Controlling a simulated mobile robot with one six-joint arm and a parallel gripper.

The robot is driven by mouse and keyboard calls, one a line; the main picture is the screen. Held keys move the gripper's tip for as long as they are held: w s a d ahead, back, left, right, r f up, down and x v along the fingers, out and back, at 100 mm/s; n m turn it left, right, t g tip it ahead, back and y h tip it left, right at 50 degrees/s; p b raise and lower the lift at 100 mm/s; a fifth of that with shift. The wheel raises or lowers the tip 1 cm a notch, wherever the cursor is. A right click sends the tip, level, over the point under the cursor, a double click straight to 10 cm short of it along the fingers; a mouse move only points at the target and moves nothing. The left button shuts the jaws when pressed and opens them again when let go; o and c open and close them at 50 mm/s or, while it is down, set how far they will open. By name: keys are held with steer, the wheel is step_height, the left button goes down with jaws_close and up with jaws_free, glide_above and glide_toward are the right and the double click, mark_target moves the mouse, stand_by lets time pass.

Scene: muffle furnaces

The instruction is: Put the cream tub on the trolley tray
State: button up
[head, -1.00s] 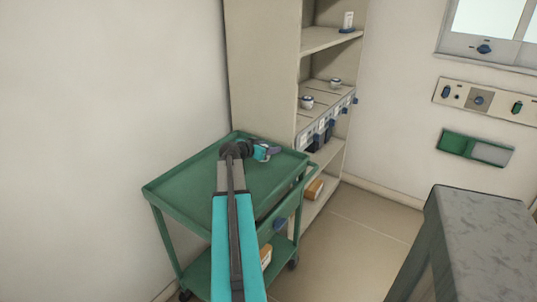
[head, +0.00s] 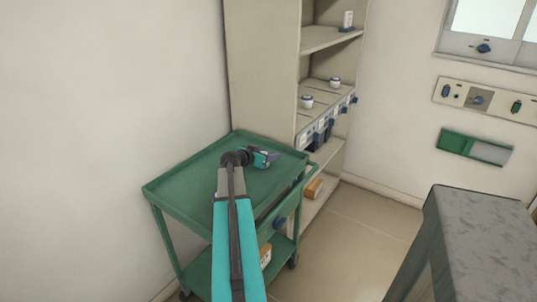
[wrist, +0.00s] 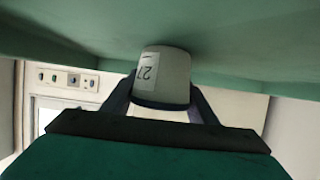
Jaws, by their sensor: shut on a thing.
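The cream tub (wrist: 165,75), with a white label, is between the two fingers of my gripper (wrist: 163,95) in the wrist view. My gripper is shut on it. The wrist picture is upside down, and the tub's end meets or almost meets the green surface of the trolley tray (wrist: 60,35); I cannot tell if they touch. In the head view my gripper (head: 268,158) is low over the back right part of the trolley tray (head: 185,190). The tub is mostly hidden there by my gripper.
A cream shelf unit (head: 265,75) stands behind the trolley, with two small pots (head: 307,101) (head: 335,82) on its middle shelf. A grey-topped table (head: 480,235) is at the right. The tray's left part is bare. The tray has a raised rim.

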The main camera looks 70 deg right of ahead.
steer(key=shift+f, duration=0.1)
steer(key=o, duration=1.1)
steer(key=shift+o, duration=0.2)
steer(key=shift+a+r, duration=0.1)
steer(key=shift+r, duration=0.15)
steer(key=shift+b+v, duration=0.5)
steer(key=shift+v, duration=3.05)
steer(key=shift+a, duration=0.1)
steer(key=shift+w+r, duration=0.1)
